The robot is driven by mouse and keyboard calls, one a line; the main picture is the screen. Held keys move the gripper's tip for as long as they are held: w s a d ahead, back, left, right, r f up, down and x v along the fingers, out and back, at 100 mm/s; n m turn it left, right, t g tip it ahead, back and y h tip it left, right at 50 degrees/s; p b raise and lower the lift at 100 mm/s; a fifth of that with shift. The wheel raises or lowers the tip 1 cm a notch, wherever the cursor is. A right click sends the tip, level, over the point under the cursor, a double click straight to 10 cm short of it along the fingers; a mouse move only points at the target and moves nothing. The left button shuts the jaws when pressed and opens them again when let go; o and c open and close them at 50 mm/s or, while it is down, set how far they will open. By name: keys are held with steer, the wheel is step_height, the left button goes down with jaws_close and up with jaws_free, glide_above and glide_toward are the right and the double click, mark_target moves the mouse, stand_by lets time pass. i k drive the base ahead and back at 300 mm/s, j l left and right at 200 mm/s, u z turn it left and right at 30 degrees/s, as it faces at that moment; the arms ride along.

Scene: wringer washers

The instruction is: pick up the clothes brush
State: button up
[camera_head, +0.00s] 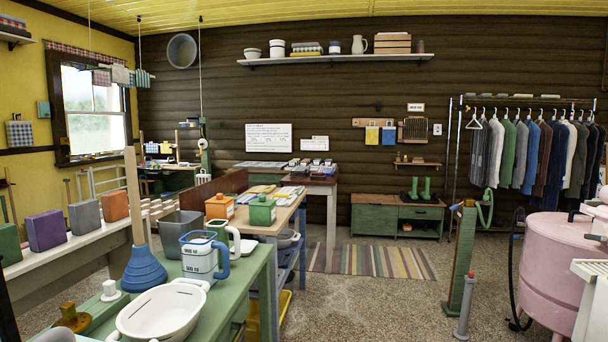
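I cannot make out a clothes brush for certain in this head view. Small brown items (404,158), too small to tell apart, stand on a little wall shelf (418,164) below a rail with cloths. More small items (310,170) lie on the dark table (322,181) at the back, also too small to name. My gripper is not in view.
A green bench (232,290) with a white basin (160,312), blue plunger (144,272) and measuring jug (200,258) fills the near left. A pink washer tub (555,262) and green post (462,260) stand right. The floor by the striped rug (385,262) is clear.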

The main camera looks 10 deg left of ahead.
mark_target(314, 176)
steer(key=i+z, duration=0.1)
steer(key=i, duration=5.6)
steer(key=i+u, duration=0.25)
steer(key=i, duration=0.25)
steer(key=i+l+u, duration=0.25)
steer(key=i, duration=0.3)
steer(key=i+l+u, duration=0.25)
steer(key=i, duration=0.25)
steer(key=i+j, duration=0.15)
steer(key=j, duration=0.2)
steer(key=i+j, duration=0.15)
steer(key=j, duration=0.15)
